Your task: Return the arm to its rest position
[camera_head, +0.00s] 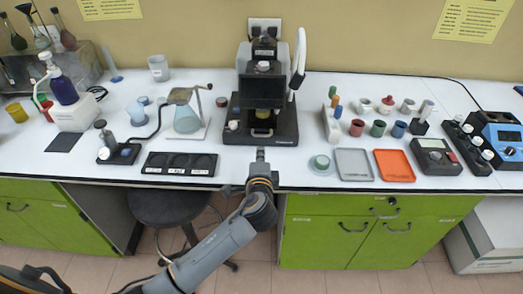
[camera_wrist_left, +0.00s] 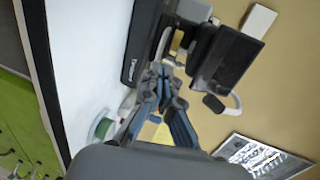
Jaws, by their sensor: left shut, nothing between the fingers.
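My left arm reaches up from the bottom of the head view. Its gripper (camera_head: 260,156) is at the front edge of the white bench, just in front of the black instrument (camera_head: 262,92). In the left wrist view the gripper's fingers (camera_wrist_left: 160,72) are shut with nothing between them. They point toward the instrument (camera_wrist_left: 228,58), which stands ahead of them. In the head view the gripper is apart from the instrument's base. My right gripper does not show.
A black tray with round wells (camera_head: 180,164) lies left of the gripper. A grey tray (camera_head: 353,164) and an orange tray (camera_head: 395,166) lie to the right. A dark stool (camera_head: 170,207) stands under the bench. Green cabinets (camera_head: 350,232) are below. Several small cups stand at right.

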